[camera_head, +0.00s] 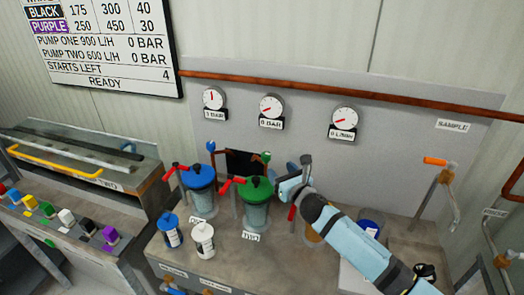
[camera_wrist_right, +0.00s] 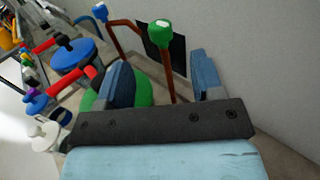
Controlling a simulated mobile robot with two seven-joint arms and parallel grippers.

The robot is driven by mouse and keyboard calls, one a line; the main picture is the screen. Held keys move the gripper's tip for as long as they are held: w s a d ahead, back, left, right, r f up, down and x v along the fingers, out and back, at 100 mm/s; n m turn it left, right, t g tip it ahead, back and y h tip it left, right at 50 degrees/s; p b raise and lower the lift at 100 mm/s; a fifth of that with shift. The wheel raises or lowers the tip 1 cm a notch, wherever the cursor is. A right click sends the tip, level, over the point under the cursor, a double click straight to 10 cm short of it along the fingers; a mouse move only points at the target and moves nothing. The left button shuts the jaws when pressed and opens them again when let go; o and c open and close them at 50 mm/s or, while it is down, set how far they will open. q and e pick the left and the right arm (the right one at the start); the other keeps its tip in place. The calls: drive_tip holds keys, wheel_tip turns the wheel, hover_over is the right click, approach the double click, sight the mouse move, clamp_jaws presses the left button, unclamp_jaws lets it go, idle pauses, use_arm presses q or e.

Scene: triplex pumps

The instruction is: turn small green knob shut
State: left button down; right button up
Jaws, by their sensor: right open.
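The small green knob (camera_head: 266,156) tops a thin copper pipe behind the green-lidded vessel, in front of a dark opening in the wall panel. In the right wrist view the small green knob (camera_wrist_right: 160,31) appears between and beyond my fingers. My right gripper (camera_head: 292,178) is open and empty, just right of the knob and the green-lidded vessel in the head view. Its two blue fingers (camera_wrist_right: 160,80) stand apart in the wrist view, with the pipe showing between them. The left gripper is not in view.
The green-lidded vessel (camera_head: 256,190) and blue-lidded vessel (camera_head: 198,178), both with red handles, stand close by. A small blue knob (camera_head: 211,174) tops another pipe. Two bottles (camera_head: 203,240) stand in front. Gauges (camera_head: 271,107) hang above. An orange-handled valve (camera_head: 435,161) is at right.

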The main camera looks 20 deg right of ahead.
sight(266, 158)
drive_tip(key=w+a, duration=0.2)
drive_tip(key=w, duration=0.9)
drive_tip(key=shift+w+a, duration=0.15)
drive_tip(key=shift+w, duration=0.1)
drive_tip(key=c, duration=0.9)
